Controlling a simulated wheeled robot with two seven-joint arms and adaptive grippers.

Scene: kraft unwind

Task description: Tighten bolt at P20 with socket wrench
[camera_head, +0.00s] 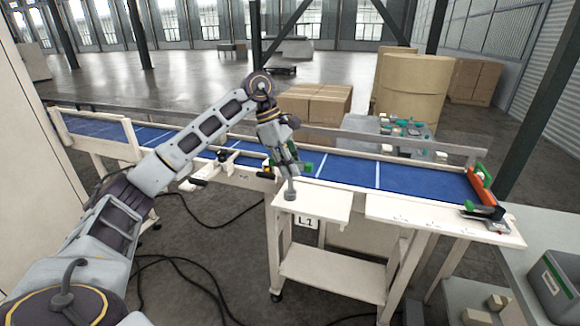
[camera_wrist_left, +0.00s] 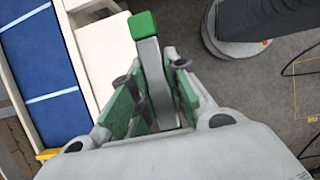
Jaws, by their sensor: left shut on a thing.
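My left gripper (camera_head: 285,167) is above the near edge of the conveyor, over the white shelf marked L1. It is shut on a grey tool with a green end, which appears to be the socket wrench (camera_head: 290,190). The tool's rounded grey end hangs below the fingers, over the shelf. In the left wrist view the green-padded fingers (camera_wrist_left: 153,105) stand on either side of the wrench (camera_wrist_left: 142,25), whose green end points away from the palm. I cannot make out a P20 label or its bolt. My right gripper is not in view.
The blue conveyor belt (camera_head: 345,170) runs across behind the white shelf (camera_head: 315,204). An orange bar with green ends (camera_head: 483,190) and a small red-and-grey device (camera_head: 484,217) are at its right end. A grey bin (camera_head: 557,285) stands lower right. Black cables lie on the floor.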

